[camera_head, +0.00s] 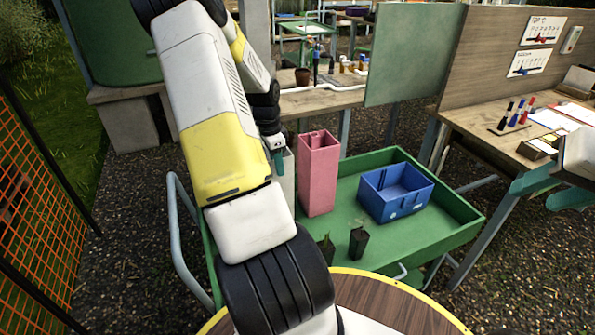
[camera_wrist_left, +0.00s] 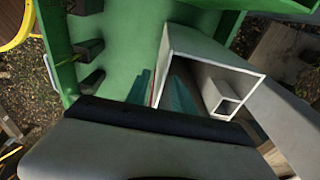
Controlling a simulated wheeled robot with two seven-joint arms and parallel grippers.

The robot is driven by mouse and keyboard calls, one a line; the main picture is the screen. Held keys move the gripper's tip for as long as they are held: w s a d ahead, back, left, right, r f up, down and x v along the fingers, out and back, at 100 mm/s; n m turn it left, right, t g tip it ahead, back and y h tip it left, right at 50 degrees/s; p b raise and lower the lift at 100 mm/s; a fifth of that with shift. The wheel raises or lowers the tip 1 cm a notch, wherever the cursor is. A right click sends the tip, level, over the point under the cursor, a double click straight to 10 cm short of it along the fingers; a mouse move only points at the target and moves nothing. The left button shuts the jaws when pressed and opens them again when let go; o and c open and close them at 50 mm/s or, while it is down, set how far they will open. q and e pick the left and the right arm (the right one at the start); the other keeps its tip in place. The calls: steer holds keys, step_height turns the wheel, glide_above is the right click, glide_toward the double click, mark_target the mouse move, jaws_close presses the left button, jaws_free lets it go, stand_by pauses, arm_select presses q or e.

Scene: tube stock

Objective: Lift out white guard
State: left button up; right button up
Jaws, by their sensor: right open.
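The white guard (camera_wrist_left: 222,99) is a small square tube inside a taller open white box (camera_wrist_left: 238,62) in the left wrist view. My left gripper (camera_wrist_left: 160,92) points down at the box's left side, its teal fingers apart, one appearing inside the box and one outside. The guard is to the right of both fingers, not between them. In the head view my left gripper (camera_head: 277,160) is in front of the white box (camera_head: 285,178), partly hidden by my arm; the guard is hidden there. My right gripper (camera_head: 548,190) is open and empty at the right edge.
A tall pink box (camera_head: 318,175) stands close right of the white box on the green tray cart (camera_head: 450,225). A blue bin (camera_head: 397,205) is farther right. Small dark plant pots (camera_head: 358,243) stand at the front. A bench (camera_head: 480,135) is at right.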

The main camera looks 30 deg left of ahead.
arm_select(q)
step_height(320, 180, down, 2)
steer(key=shift+w+f, duration=0.1)
steer(key=shift+f, duration=0.05)
steer(key=shift+d, duration=0.1)
jaws_close()
stand_by(1.3)
